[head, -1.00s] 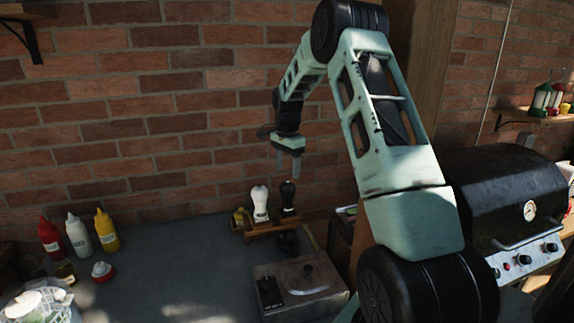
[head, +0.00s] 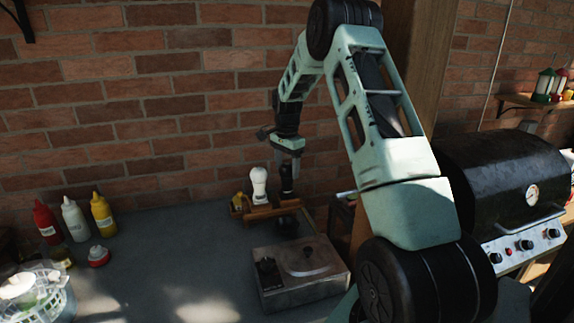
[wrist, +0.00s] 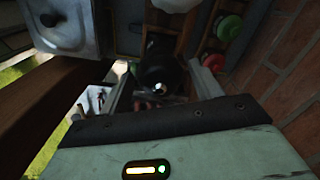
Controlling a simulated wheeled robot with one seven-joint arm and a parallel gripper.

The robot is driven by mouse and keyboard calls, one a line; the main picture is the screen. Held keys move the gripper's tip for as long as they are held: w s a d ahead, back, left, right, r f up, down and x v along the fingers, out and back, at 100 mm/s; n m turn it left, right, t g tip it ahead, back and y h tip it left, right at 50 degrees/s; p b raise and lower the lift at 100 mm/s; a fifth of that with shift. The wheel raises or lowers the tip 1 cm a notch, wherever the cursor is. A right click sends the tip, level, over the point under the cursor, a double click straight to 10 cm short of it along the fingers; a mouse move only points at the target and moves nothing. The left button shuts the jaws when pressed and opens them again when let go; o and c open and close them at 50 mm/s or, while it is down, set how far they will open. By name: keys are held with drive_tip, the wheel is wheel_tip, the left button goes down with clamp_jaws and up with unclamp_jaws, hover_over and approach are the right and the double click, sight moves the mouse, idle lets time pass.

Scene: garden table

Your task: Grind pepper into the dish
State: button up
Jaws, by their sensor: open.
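A dark pepper grinder (head: 287,184) stands upright in a wooden rack (head: 262,213) near the brick wall. A white grinder (head: 259,186) stands beside it on the left. My gripper (head: 287,168) points down over the dark grinder's top, fingers open. In the wrist view the dark grinder's top (wrist: 163,65) lies between the two fingers (wrist: 164,84); contact cannot be told. The white grinder (wrist: 175,4) is cut off at that view's top edge. I cannot tell for sure which thing is the dish; a pale bowl-like item (head: 38,300) sits at the lower left corner.
Red (head: 46,223), white (head: 74,222) and yellow (head: 103,215) bottles stand at left, with a small red-and-white container (head: 98,256). A black grill (head: 500,185) is at right. The middle left table is clear.

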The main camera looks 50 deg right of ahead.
drive_tip(key=c, duration=0.9)
drive_tip(key=n+p, duration=0.1)
drive_tip(key=n, duration=0.2)
drive_tip(key=shift+r+n, duration=0.1)
drive_tip(key=shift+n, duration=0.2)
drive_tip(key=shift+c, duration=0.2)
drive_tip(key=n, duration=0.3)
drive_tip(key=shift+p, duration=0.4)
